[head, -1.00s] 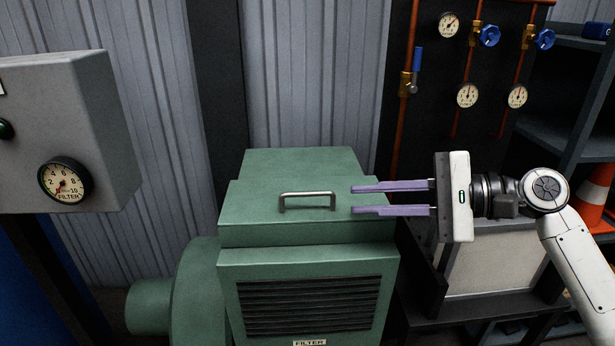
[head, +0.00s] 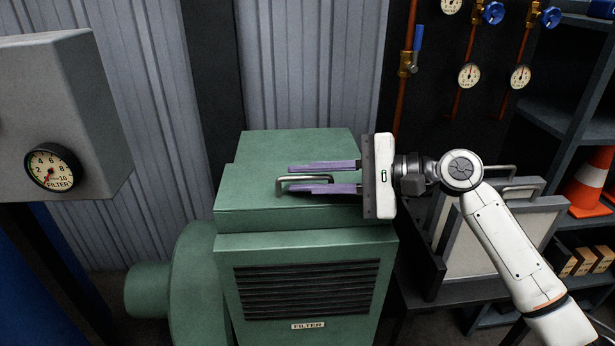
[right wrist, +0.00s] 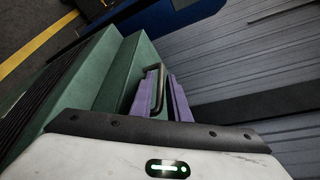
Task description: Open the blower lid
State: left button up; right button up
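The green blower (head: 215,290) stands in the middle of the head view, its lid (head: 245,208) looking closed on top. A metal bar handle (head: 302,177) sits on the lid. My right gripper (head: 289,178) reaches in from the right, its two purple fingers spread, one on the far side of the handle bar and one on the near side. In the right wrist view the handle (right wrist: 151,68) shows between the fingers, with gaps, so it looks ungripped. Contact with the lid cannot be told. My left gripper is not in view.
A grey box with a filter gauge (head: 52,167) stands at the left. Framed panels with handles (head: 490,235) stand right of the blower, under my right arm. Pipes with gauges and blue valves (head: 493,13) are behind. A shelf with a traffic cone (head: 590,180) is at far right.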

grip_shut()
dwell(1.4)
